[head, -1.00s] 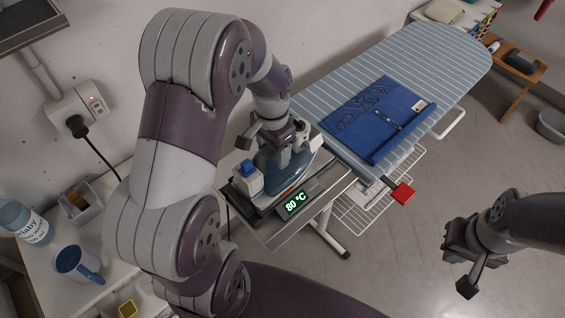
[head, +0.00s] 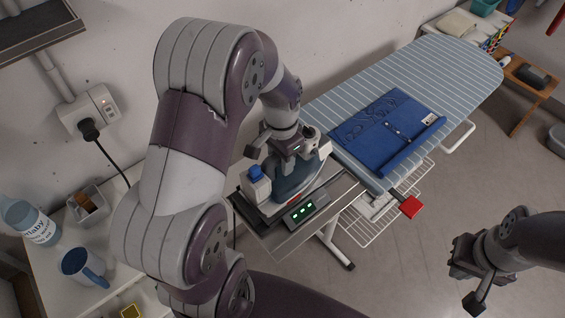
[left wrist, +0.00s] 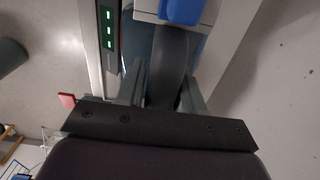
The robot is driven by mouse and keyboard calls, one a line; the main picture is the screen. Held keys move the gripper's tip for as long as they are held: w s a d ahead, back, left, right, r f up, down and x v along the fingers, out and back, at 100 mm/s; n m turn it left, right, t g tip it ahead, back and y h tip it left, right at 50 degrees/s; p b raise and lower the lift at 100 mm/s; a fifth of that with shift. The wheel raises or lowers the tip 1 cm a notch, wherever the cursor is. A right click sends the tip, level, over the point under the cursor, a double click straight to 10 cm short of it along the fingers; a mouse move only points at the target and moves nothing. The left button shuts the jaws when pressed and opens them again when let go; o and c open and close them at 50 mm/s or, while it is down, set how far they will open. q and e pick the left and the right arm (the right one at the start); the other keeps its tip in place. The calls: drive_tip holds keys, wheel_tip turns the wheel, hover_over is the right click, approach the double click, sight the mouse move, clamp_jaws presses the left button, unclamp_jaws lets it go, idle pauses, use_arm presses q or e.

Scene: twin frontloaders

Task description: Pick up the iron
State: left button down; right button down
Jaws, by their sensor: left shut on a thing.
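The iron (head: 297,178), blue-grey and white with a blue cap, stands on its metal rest at the near end of the ironing board. My left gripper (head: 291,148) is over the iron and shut on its handle. In the left wrist view the dark handle (left wrist: 168,62) lies between the two fingers (left wrist: 160,92), with the blue cap (left wrist: 182,10) above it. I cannot tell whether the iron is lifted off the rest. My right gripper (head: 472,277) hangs over the floor at the lower right, away from the iron; its finger gap is not clear.
The striped ironing board (head: 440,75) carries a folded blue garment (head: 385,130). A green display (head: 304,209) sits on the rest's front edge. A red handle (head: 411,207) juts out below the board. A side table at left holds a blue mug (head: 80,264) and a bottle (head: 30,222).

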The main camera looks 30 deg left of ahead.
use_arm(q)
wheel_tip(320, 180, up, 3)
drive_tip(key=shift+f, duration=0.1)
drive_tip(key=s+d+r, duration=0.3)
drive_tip(key=d+r, duration=0.4)
drive_tip(key=d, duration=0.4)
drive_tip(key=shift+d, duration=0.15)
drive_tip(key=shift+r, duration=0.1)
